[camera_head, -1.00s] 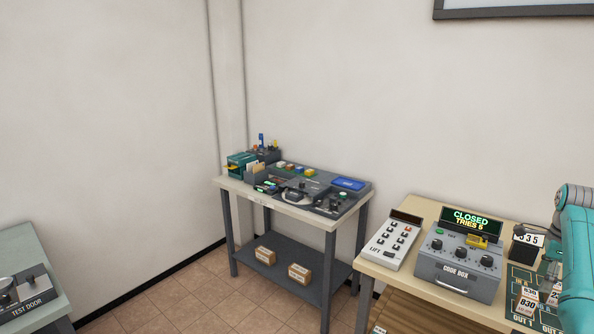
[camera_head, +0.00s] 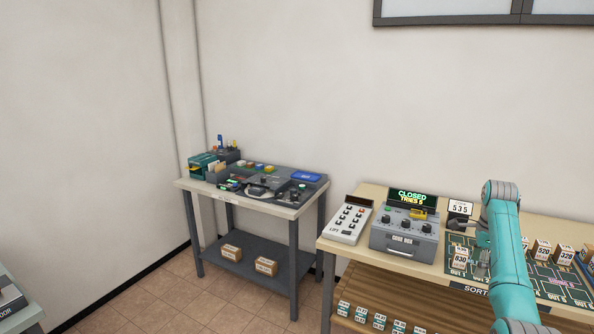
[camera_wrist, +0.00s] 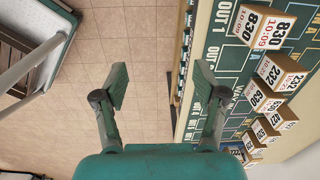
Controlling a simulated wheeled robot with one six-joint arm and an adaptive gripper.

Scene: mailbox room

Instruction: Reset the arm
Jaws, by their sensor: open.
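My gripper (camera_wrist: 160,78) is open in the wrist view, its two green fingers spread wide with nothing between them. In the head view my teal arm (camera_head: 505,255) stands over the sorting table, right of the code box; the fingers are hard to make out there.
The sorting board (camera_head: 545,285) bears several numbered boxes, including an 830 box (camera_wrist: 265,25). The code box (camera_head: 405,233) reads CLOSED, TRIES 5. The lift panel (camera_head: 350,222) stands beside it. A grey side table (camera_head: 225,195) stands left; floor between is clear.

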